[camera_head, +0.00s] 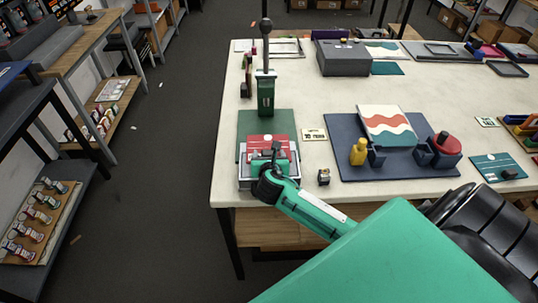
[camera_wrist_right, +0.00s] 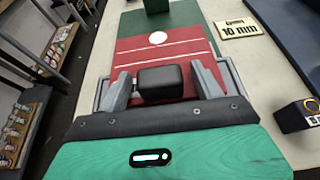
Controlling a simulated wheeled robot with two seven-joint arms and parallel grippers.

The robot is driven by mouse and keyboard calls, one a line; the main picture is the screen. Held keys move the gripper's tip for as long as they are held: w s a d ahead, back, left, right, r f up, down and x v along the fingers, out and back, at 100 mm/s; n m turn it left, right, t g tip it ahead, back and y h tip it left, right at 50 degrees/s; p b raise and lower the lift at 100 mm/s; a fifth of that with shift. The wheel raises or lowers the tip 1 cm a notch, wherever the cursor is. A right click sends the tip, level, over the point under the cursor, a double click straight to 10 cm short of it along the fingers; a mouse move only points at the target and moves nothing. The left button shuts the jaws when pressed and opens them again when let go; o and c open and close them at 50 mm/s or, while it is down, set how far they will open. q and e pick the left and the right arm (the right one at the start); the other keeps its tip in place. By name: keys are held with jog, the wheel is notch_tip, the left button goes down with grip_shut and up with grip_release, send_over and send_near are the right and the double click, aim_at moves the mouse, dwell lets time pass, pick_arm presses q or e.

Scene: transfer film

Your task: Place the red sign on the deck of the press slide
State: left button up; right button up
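The red sign (camera_head: 267,140) is a flat red plate with a white disc, white lines and a black block on it. It lies over the press slide (camera_head: 243,182), in front of the green press column (camera_head: 265,98). It also shows in the right wrist view (camera_wrist_right: 158,50), over the grey slide edges. My right gripper (camera_head: 268,172) is at the sign's near end. Its grey fingertips (camera_wrist_right: 160,80) stand on both sides of the black block; whether they press on it I cannot tell. The sign's underside and seating are hidden. My left gripper is out of view.
A dark blue mat (camera_head: 345,165) to the right holds a striped board, a yellow bottle and a red-topped part. A small label (camera_head: 314,134) and a small black-and-yellow device (camera_head: 323,177) lie between. The table's left edge is close to the press.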

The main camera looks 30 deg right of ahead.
jog(key=b+v, duration=0.2)
jog(key=v, duration=1)
jog(key=shift+r, duration=0.1)
dwell(0.4)
